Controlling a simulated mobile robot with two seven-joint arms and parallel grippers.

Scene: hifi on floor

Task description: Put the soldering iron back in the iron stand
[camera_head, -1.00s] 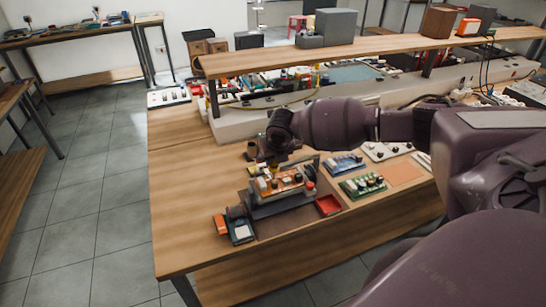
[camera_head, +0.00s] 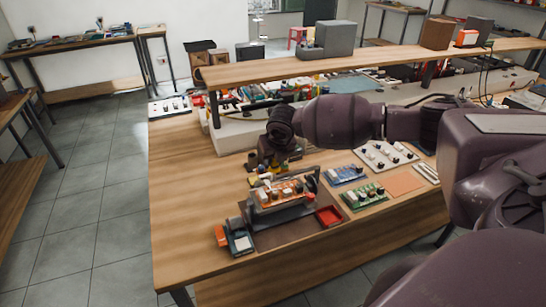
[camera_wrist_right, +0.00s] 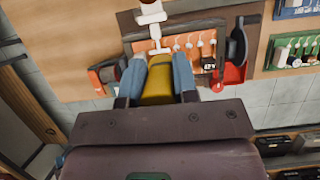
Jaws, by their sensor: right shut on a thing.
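My right gripper (camera_wrist_right: 158,80) is shut on a yellow piece (camera_wrist_right: 157,88), which looks like the soldering iron's handle. A pale, stepped shaft (camera_wrist_right: 154,35) shows beyond it in the right wrist view, apparently the iron's metal end. In the head view the right gripper (camera_head: 274,166) is above the workbench, just behind an orange circuit board (camera_head: 283,193) in a dark holder. The iron is mostly hidden there by the gripper. A small dark brown piece (camera_head: 252,160) beside the gripper may be the iron stand; I cannot tell. My left gripper is not in view.
Blue (camera_head: 347,176) and green (camera_head: 362,196) boards lie to the right of the holder. A raised wooden shelf (camera_head: 370,56) spans the back. The bench's left side is clear.

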